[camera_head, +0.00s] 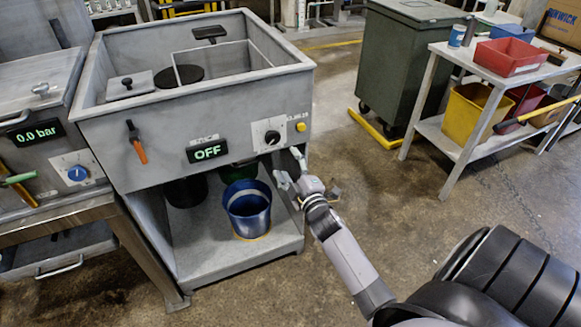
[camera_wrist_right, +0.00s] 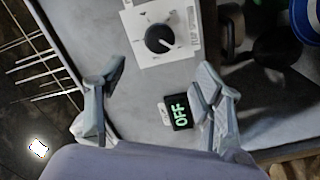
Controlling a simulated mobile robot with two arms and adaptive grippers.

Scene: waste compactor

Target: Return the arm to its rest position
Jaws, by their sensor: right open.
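My right gripper (camera_head: 290,170) is at the front right of the grey machine (camera_head: 190,100), just below its black rotary knob (camera_head: 272,137). In the right wrist view my right gripper (camera_wrist_right: 160,100) is open, with nothing between its fingers. The knob (camera_wrist_right: 159,38) shows beyond the fingertips, apart from them. The lit OFF display (camera_wrist_right: 180,112) shows beside one finger. My left gripper is not in view.
A blue bucket (camera_head: 247,208) stands on the machine's lower shelf (camera_head: 240,258), left of my right gripper. A green wheeled bin (camera_head: 400,60) and a metal table (camera_head: 450,150) stand to the right. Open floor (camera_head: 350,185) lies between.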

